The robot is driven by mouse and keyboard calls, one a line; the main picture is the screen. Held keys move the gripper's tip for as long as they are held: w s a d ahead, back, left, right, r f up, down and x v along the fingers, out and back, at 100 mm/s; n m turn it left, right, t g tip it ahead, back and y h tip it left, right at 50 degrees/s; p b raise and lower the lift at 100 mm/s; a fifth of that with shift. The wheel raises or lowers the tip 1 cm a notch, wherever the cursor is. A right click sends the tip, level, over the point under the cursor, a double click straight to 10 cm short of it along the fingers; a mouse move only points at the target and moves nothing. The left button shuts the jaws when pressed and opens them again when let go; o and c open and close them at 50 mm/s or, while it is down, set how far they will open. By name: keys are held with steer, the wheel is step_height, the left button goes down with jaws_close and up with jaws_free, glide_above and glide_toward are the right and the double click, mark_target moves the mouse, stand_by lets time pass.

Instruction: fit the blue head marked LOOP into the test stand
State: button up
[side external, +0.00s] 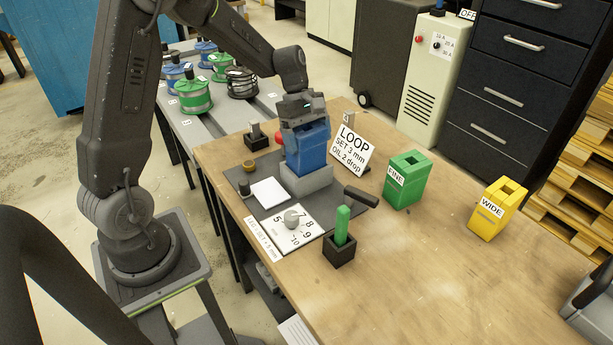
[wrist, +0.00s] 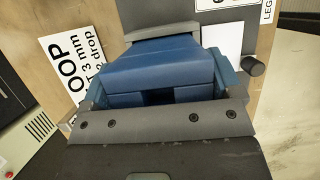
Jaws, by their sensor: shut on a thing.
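The blue head (side external: 306,152) is upright between the fingers of my gripper (side external: 304,128), which is shut on it. Its lower end meets the top of the light grey block of the test stand (side external: 308,182); I cannot tell how deep it sits. In the wrist view the blue head (wrist: 155,70) fills the middle, with my gripper's fingers (wrist: 158,88) at its two sides. The grey block (wrist: 162,36) shows beyond it. The LOOP marking on the head itself is not visible. A white sign (side external: 352,148) reads LOOP, SET 3 mm, OIL 2 drop.
A green head marked FINE (side external: 407,182) and a yellow head marked WIDE (side external: 497,210) stand to the right. A numbered dial plate (side external: 292,222), a white pad (side external: 268,193) and a black holder with a green stick (side external: 341,245) are close in front.

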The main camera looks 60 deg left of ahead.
mark_target(308, 151)
steer(key=shift+f, duration=1.7)
steer(key=shift+f, duration=0.1)
steer(key=o, duration=1.5)
steer(key=shift+f, duration=0.1)
